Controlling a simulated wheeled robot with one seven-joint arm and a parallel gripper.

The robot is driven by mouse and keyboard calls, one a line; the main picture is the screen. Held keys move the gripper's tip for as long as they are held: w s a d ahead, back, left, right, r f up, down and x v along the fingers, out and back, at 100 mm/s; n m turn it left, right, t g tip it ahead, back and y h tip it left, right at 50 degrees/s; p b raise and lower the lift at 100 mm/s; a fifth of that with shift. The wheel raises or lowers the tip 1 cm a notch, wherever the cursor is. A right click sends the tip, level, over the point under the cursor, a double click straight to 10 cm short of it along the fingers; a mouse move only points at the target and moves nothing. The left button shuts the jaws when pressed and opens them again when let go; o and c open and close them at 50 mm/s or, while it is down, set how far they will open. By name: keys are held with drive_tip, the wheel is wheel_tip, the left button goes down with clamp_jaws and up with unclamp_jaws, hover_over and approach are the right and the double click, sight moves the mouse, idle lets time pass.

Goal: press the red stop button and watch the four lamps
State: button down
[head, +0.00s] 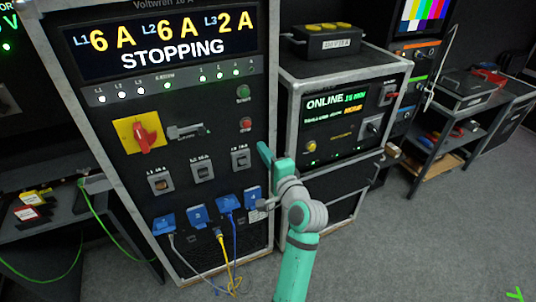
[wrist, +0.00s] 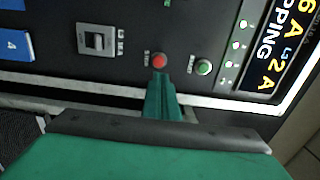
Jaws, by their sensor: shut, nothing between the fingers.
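The red stop button (head: 245,125) is on the rack's black front, below a green button (head: 243,91). In the wrist view the red button (wrist: 159,60) shows just beyond the shut fingertips of my gripper (wrist: 160,76); I cannot tell whether they touch it. In the head view my gripper (head: 264,150) is shut and empty at the rack's right edge, lower right of the button. Of the four lamps at the right of the strip (head: 219,76), three glow green and the rightmost looks dark. Three glow green in the wrist view (wrist: 237,45) too.
The display (head: 170,45) reads 6 A, 6 A, 2 A and STOPPING. A red rotary switch (head: 143,138) on a yellow plate, breakers (head: 202,170) and blue sockets (head: 196,217) share the panel. A second rack (head: 345,110) stands right.

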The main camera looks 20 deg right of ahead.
drive_tip(key=shift+s+d, duration=0.2)
drive_tip(key=shift+s, duration=0.3)
drive_tip(key=shift+s+d, duration=0.2)
drive_tip(key=shift+s, duration=0.25)
drive_tip(key=s+a+f+n+g+h, duration=0.1)
drive_tip(key=s+a+f+n, duration=0.2)
drive_tip(key=s+a+f, duration=0.55)
drive_tip(key=s+a+f+n+g+h, duration=0.1)
drive_tip(key=s+a+f+n+h, duration=0.15)
drive_tip(key=s+f, duration=1)
drive_tip(key=s+a+n+y, duration=0.1)
drive_tip(key=s+a+n, duration=0.5)
drive_tip(key=s, duration=0.6)
drive_tip(key=s+a+n+y, duration=0.2)
drive_tip(key=s+a+n, duration=0.4)
drive_tip(key=s, duration=0.6)
drive_tip(key=shift+s+a+f+g, duration=0.2)
drive_tip(key=shift+a+f+g, duration=0.1)
drive_tip(key=shift+a+f, duration=0.2)
